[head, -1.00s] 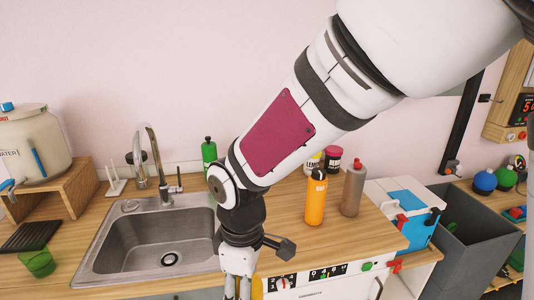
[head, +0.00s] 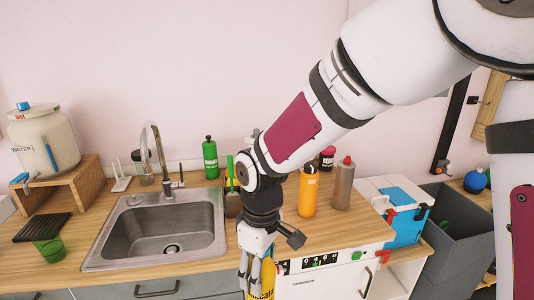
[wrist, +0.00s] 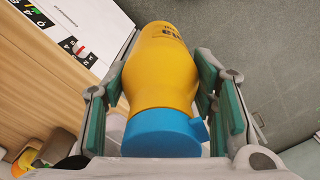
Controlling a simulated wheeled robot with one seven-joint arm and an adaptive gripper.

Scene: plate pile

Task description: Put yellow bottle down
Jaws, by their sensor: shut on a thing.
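The yellow bottle (wrist: 160,62) has a blue cap (wrist: 161,132) and dark print on its side. My gripper (wrist: 163,110) is shut on it, with a green-padded finger on each side of the body near the cap. In the head view the gripper (head: 258,262) is at the bottom of the picture, in front of the counter's front edge, and the yellow bottle (head: 264,283) shows below and between the fingers. Its lower part is cut off by the frame. In the wrist view grey floor lies beyond the bottle.
The wooden counter (head: 345,232) has free room in front of the orange bottle (head: 308,193) and the grey-brown bottle (head: 343,187). The sink (head: 125,245) is at left. A green bottle (head: 210,160) stands behind it. A grey bin (head: 455,245) is at right.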

